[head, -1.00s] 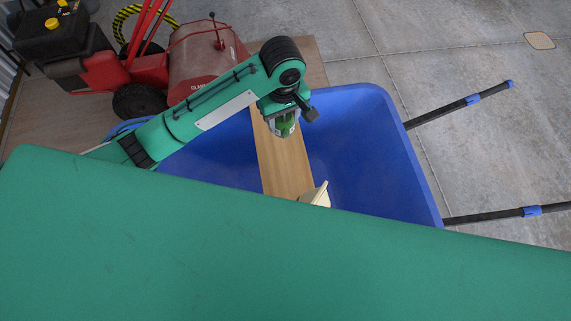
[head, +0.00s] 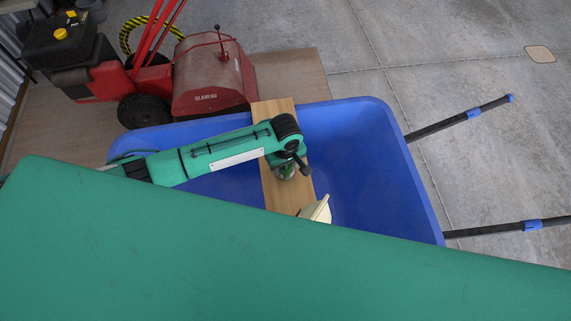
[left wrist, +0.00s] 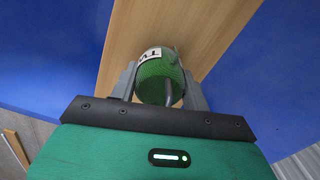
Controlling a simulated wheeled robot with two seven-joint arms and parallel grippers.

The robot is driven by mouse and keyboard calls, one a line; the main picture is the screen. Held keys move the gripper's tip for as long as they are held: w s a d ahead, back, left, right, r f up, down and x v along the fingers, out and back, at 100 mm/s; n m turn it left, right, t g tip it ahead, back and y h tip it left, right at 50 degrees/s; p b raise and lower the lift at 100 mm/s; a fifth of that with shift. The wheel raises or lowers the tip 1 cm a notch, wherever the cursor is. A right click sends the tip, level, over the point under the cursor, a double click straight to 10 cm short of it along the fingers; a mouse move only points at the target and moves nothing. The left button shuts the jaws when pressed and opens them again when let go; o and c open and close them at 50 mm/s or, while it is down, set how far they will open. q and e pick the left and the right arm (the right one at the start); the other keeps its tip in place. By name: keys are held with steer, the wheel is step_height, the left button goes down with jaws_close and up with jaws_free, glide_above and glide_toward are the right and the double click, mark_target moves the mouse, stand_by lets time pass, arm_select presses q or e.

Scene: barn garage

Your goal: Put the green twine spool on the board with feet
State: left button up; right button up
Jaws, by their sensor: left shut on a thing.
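My left gripper (head: 285,174) is shut on the green twine spool (left wrist: 160,78), which has a white label with dark letters. The spool also shows in the head view (head: 286,171), partly covered by the gripper and arm. A long light wooden board (head: 272,112) lies across the blue tub, under the gripper in both views. The wrist view shows the board (left wrist: 205,25) behind the spool; I cannot tell if the spool touches it. The board's feet do not show. My right gripper is not in view.
The blue wheelbarrow tub (head: 365,150) surrounds the board, with black handles (head: 450,125) to the right. A cream object (head: 318,209) sits by the board's near end. A red machine (head: 210,75) stands behind on the left.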

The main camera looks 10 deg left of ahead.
arm_select(q)
steer(key=shift+f, duration=0.2)
steer(key=o, duration=1)
step_height(320, 180, up, 12)
steer(key=shift+r+b, duration=0.1)
steer(key=shift+b, duration=0.3)
